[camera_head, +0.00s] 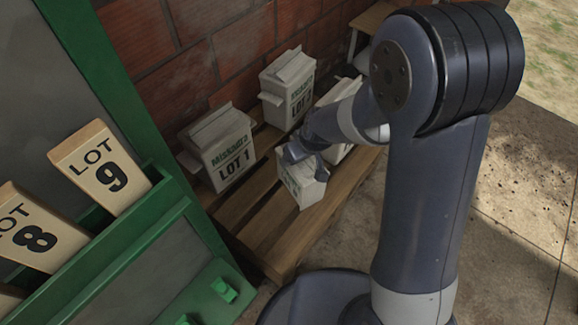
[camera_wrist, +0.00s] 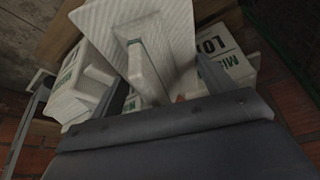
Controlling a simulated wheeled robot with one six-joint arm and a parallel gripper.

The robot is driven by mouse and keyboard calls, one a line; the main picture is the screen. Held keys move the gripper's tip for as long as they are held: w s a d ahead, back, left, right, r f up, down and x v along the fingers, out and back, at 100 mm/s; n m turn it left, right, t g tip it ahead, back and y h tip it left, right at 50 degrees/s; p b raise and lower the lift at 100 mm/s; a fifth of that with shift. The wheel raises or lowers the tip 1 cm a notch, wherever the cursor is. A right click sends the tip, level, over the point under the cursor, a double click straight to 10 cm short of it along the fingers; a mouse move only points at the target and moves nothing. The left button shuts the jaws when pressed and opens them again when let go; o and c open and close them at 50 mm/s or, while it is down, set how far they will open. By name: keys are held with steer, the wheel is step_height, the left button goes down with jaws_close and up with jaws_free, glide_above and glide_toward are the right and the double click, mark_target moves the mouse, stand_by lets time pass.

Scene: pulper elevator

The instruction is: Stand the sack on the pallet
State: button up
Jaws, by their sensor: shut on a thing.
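A white sack with green print (camera_head: 306,188) is upright, slightly tilted, at the near right side of the wooden pallet (camera_head: 237,208). My gripper (camera_head: 304,152) is above it and shut on its top. I cannot tell whether the sack's base touches the boards. In the wrist view the held sack's pale top (camera_wrist: 150,62) is in front of the dark gripper body, which hides much of the view.
Sacks LOT 1 (camera_head: 222,150) and LOT 2 (camera_head: 290,92) stand on the pallet by the brick wall (camera_head: 210,50). Another sack (camera_head: 337,152) is partly behind my arm. A green rack (camera_head: 165,215) with LOT 8 and LOT 9 tags (camera_head: 100,167) stands at left.

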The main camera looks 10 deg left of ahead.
steer(key=s+a+f+n+g+y+b, duration=0.1)
steer(key=s+a+f+n+b, duration=0.4)
steer(key=a+f+b, duration=0.5)
step_height(320, 180, down, 11)
steer(key=m+b, duration=0.1)
steer(key=b, duration=0.2)
steer(key=shift+s+d+r, duration=0.2)
steer(key=shift+s, duration=0.2)
steer(key=shift+f+b, duration=0.1)
steer(key=shift+b, duration=0.3)
steer(key=o, duration=2)
steer(key=shift+o, duration=0.2)
steer(key=p+v, duration=0.4)
steer(key=v, duration=0.8)
steer(key=shift+p, duration=0.35)
